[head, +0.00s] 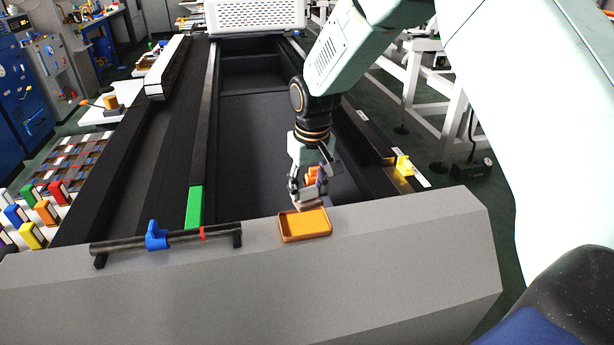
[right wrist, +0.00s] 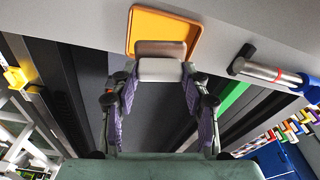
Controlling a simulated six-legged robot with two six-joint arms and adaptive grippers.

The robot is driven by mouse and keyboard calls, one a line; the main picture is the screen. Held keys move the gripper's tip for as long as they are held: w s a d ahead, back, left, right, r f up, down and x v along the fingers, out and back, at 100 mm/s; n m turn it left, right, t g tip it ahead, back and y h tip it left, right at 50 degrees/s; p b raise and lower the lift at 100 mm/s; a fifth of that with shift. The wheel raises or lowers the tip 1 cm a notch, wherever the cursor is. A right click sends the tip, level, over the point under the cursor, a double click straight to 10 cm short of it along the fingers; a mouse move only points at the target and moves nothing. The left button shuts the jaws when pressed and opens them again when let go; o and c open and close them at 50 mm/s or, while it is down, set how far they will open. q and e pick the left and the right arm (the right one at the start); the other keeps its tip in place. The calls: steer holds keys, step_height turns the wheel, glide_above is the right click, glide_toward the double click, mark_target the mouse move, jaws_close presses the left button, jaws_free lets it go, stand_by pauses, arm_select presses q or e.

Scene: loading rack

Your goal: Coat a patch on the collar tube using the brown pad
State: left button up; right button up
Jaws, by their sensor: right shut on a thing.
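My right gripper (head: 308,185) is shut on the brown pad (head: 310,206), just behind the orange tray (head: 304,238). In the right wrist view the pad (right wrist: 161,48) shows as a brownish face with a pale block behind it, between the fingertips (right wrist: 160,72). It overlaps the near part of the tray (right wrist: 130,30) there; I cannot tell whether it touches. The tray has a yellow-orange floor. The collar tube (head: 182,238), dark with a blue collar (head: 156,236) and a red band (head: 202,232), lies on the grey ledge, left of the tray. My left gripper is not in view.
The grey ledge (head: 400,250) has free room right of the tray. Behind it is a dark recessed bed (head: 262,130) with long rails. A green strip (head: 194,206) lies behind the tube. A yellow part (head: 404,166) stands at the right rail.

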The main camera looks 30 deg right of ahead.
mark_target(305, 204)
steer(key=n, duration=0.2)
steer(key=shift+w+f+n, duration=0.1)
steer(key=shift+w+n, duration=0.1)
steer(key=shift+n, duration=0.1)
steer(key=n, duration=0.3)
steer(key=shift+w+a+n+y, duration=0.15)
steer(key=shift+w+n+y, duration=0.15)
step_height(305, 204, down, 6)
steer(key=b, duration=0.5)
steer(key=shift+f, duration=0.45)
stand_by(1.1)
steer(key=shift+s, duration=0.1)
stand_by(1.7)
